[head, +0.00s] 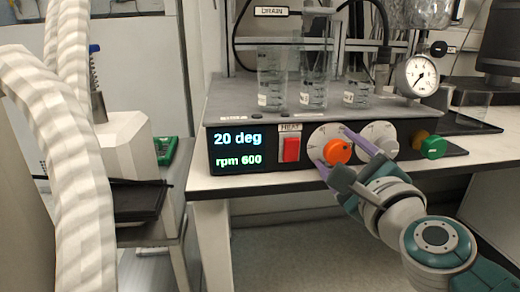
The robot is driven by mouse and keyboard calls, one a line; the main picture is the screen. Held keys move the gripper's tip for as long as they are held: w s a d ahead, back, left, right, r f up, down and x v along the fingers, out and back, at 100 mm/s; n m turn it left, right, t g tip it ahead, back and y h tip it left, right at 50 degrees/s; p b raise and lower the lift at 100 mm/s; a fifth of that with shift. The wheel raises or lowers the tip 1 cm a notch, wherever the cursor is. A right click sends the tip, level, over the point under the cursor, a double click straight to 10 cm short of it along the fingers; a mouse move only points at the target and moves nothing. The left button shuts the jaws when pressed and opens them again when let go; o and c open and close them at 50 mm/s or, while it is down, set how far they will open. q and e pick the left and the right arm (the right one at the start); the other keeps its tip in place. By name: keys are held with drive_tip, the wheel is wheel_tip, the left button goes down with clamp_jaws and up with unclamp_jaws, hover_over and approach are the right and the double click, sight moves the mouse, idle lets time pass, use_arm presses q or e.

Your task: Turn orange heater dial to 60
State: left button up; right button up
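The orange heater dial (338,151) sits at the middle of a white scale disc on the front of the black heater unit (260,174). The unit's display (238,149) reads 20 deg and rpm 600. My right gripper (337,146) comes from the lower right, with one purple finger passing above and right of the dial and the other below and left of it. Its fingers are apart around the dial; I cannot tell whether they touch it. My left gripper is not in view.
A red HEAT switch (292,149) is left of the dial. A grey dial (379,138) and a green knob (433,147) are to the right. Glass beakers (313,80) stand on top, with a pressure gauge (421,76) at the right. A white ribbed hose (70,180) fills the left side.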

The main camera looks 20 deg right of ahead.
drive_tip(key=shift+o, duration=0.5)
drive_tip(key=v, duration=1)
drive_tip(key=shift+w, duration=0.1)
